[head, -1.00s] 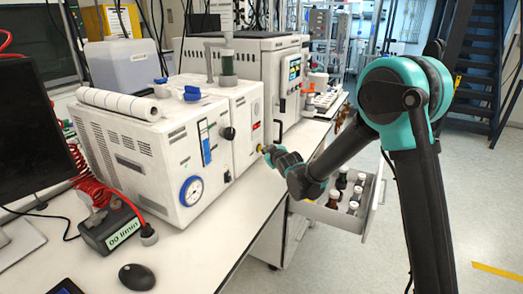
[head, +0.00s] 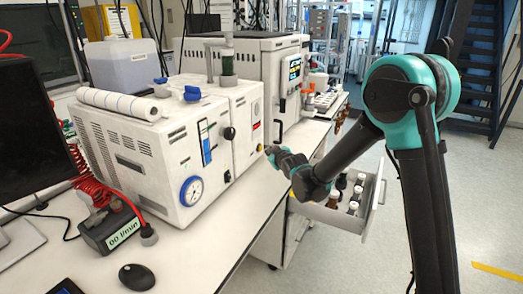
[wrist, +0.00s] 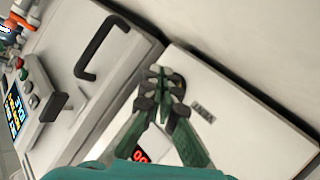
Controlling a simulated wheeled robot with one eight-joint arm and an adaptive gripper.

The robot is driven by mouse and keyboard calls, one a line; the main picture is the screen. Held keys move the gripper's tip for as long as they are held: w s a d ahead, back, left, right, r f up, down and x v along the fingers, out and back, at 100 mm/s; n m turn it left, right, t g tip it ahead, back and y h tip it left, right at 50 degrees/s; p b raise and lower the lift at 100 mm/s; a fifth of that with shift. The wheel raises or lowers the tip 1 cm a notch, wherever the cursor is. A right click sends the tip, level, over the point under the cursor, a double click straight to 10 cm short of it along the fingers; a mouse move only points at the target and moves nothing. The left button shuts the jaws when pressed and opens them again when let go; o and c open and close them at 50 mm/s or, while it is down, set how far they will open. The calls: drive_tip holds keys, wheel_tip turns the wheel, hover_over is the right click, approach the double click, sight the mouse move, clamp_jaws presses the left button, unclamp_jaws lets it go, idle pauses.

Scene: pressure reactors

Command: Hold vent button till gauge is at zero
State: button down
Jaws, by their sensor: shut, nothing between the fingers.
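The white reactor unit (head: 130,140) stands on the bench with a round, blue-rimmed gauge (head: 191,191) low on its front. The gauge needle is too small to read. A small yellow part (head: 260,147), perhaps the vent button, shows on the right panel below a red display (head: 256,126). My gripper (head: 268,150) is shut and empty, just right of that yellow part. In the wrist view, my gripper (wrist: 160,74) overlaps a dark round part (wrist: 177,84) on a white panel beside a small label (wrist: 203,112). I cannot tell whether they touch.
A second machine (head: 265,65) with a handle and screen stands behind the reactor. An open drawer (head: 335,214) with bottles lies below my forearm. A flow box (head: 115,228), red tubing and mouse (head: 137,277) occupy the near bench.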

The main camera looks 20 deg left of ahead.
drive_tip(key=shift+s+d, duration=0.2)
drive_tip(key=shift+d, duration=2.3)
drive_tip(key=shift+d, duration=0.1)
